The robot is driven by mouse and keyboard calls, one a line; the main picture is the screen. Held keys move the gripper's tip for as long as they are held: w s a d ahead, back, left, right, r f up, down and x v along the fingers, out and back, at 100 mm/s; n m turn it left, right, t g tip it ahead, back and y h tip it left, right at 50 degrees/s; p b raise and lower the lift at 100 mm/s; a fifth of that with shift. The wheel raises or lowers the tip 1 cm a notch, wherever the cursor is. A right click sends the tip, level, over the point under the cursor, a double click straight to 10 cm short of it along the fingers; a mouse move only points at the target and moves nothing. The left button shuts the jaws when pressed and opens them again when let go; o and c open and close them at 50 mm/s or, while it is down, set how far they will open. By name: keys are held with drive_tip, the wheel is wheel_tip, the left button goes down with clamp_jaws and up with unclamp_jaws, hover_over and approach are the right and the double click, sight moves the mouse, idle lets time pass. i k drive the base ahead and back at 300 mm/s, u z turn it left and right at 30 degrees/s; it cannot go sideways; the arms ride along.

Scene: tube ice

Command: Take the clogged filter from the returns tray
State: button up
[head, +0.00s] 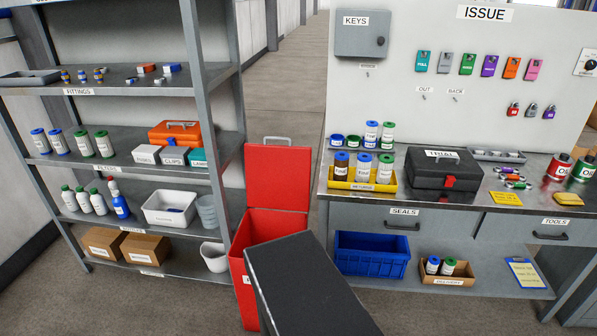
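A yellow tray (393,189) with a small front label, too small to read surely, sits at the left end of the steel bench. Three upright filter canisters stand in it. The left canister (341,164) has a blue cap and a dark brown body with a pale label. The middle canister (363,167) has a blue cap and a lighter body. The brown one looks the dirtiest. My gripper is not in view.
Several canisters (371,133) stand behind the yellow tray. A black case (425,170) stands right of it. An open red bin (277,178) stands left of the bench. A shelf rack (215,75) is at left. A dark block, seemingly mine, covers the lower middle.

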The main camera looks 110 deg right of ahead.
sight(341, 159)
drive_tip(key=u, duration=0.35)
drive_tip(key=k, duration=2.45)
drive_tip(key=u, duration=0.55)
drive_tip(key=i, duration=0.5)
drive_tip(key=u, duration=0.1)
drive_tip(key=k, duration=0.4)
drive_tip(key=z, duration=0.05)
